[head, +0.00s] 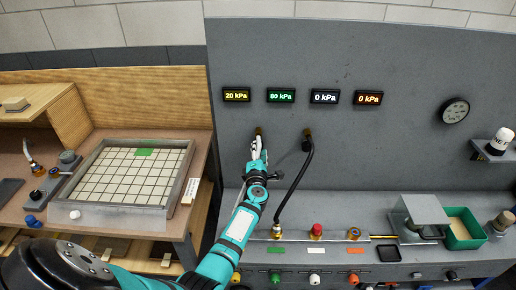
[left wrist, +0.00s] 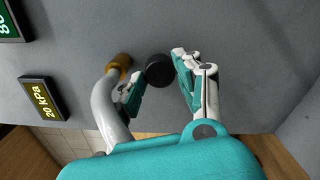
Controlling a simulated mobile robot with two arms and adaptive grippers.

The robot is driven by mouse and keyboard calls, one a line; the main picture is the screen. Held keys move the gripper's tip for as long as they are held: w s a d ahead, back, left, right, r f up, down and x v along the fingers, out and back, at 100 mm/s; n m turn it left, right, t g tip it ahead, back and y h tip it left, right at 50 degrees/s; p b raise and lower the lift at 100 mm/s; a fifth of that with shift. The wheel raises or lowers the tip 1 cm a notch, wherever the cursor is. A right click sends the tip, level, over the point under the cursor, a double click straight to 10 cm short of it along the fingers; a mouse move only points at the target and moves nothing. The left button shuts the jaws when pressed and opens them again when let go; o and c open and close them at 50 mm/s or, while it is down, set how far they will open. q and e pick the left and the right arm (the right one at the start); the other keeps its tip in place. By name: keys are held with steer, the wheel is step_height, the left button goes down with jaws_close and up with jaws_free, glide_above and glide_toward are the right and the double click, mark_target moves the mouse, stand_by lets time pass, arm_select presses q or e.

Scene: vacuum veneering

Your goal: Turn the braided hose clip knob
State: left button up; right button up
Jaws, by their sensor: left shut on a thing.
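In the left wrist view a round black knob (left wrist: 159,68) stands out from the grey wall panel, beside the brass end fitting (left wrist: 120,64) of a pale grey hose (left wrist: 103,112). My left gripper (left wrist: 160,82) has its two fingers on either side of the knob and is shut on it. In the head view my left gripper (head: 257,152) reaches up to the wall, just below the brass fitting (head: 258,131). There the gripper hides the knob and most of the pale hose. My right gripper is not in view.
A black hose (head: 295,187) hangs from a second brass fitting, close to the right of my left arm. Displays reading 20 kPa (head: 236,95), 80 kPa (head: 281,96) and 0 kPa (head: 325,97) sit above. A gridded tray (head: 75,214) stands on the left bench.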

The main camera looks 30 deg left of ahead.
arm_select(q)
steer(key=shift+d+f+m+p, duration=0.15)
steer(key=shift+m+p, duration=0.25)
steer(key=shift+m, duration=0.6)
steer(key=o, duration=1.1)
steer(key=shift+o, duration=0.2)
steer(key=shift+s, duration=0.1)
steer(key=v, duration=0.8)
